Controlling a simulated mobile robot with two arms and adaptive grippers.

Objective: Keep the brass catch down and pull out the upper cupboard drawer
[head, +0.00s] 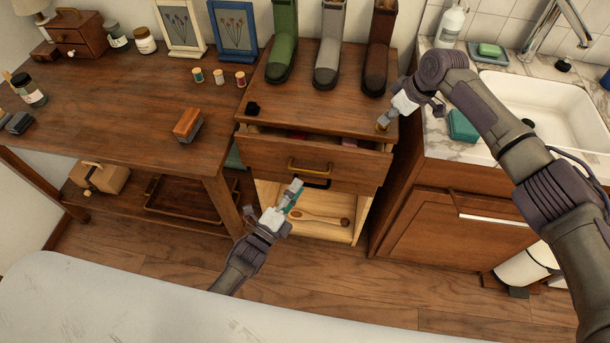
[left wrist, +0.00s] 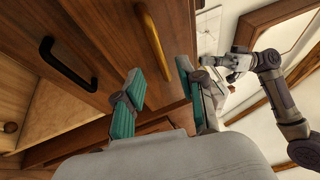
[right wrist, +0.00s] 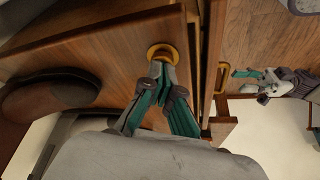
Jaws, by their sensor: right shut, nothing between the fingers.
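The upper cupboard drawer (head: 262,157) stands partly out, with a gap above its front and coloured items showing inside. Its brass handle (head: 309,166) is at the middle of the front. My left gripper (head: 296,188) is just below and in front of it. In the left wrist view my left gripper (left wrist: 164,85) has its fingers apart, with the brass handle (left wrist: 154,46) ahead between them, seemingly not touched. The brass catch (head: 382,125) is at the cupboard top's right edge. My right gripper (right wrist: 160,72) is shut, its fingertips at the catch (right wrist: 162,50), partly covering it.
A black handle (left wrist: 68,66) sits below the brass one. Several boots (head: 327,50) stand on the cupboard top. A bench (head: 120,120) is to the left, a sink unit (head: 450,215) to the right. The floor in front is clear.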

